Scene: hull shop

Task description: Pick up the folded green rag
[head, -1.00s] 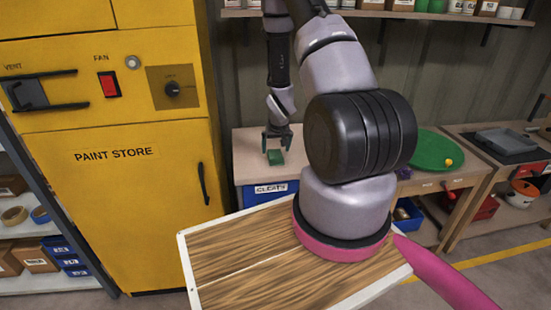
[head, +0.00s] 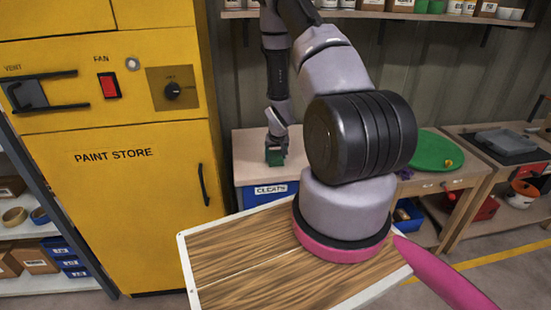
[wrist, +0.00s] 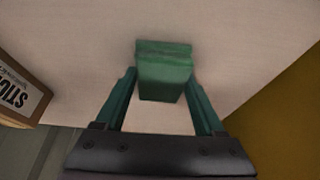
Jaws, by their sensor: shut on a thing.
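The folded green rag (head: 274,158) is at the left end of the bench, under my gripper (head: 275,149). In the wrist view the rag (wrist: 164,72) sits between the two fingers of my gripper (wrist: 164,82), over the pale bench top. My gripper is shut on the rag. I cannot tell whether the rag still touches the bench top.
The bench (head: 245,157) carries a blue bin labelled CLEATS (head: 271,195) below its top. A yellow paint store cabinet (head: 110,190) stands close on the left. A labelled box (wrist: 22,92) shows at the left in the wrist view. A green round tray (head: 428,150) lies further right.

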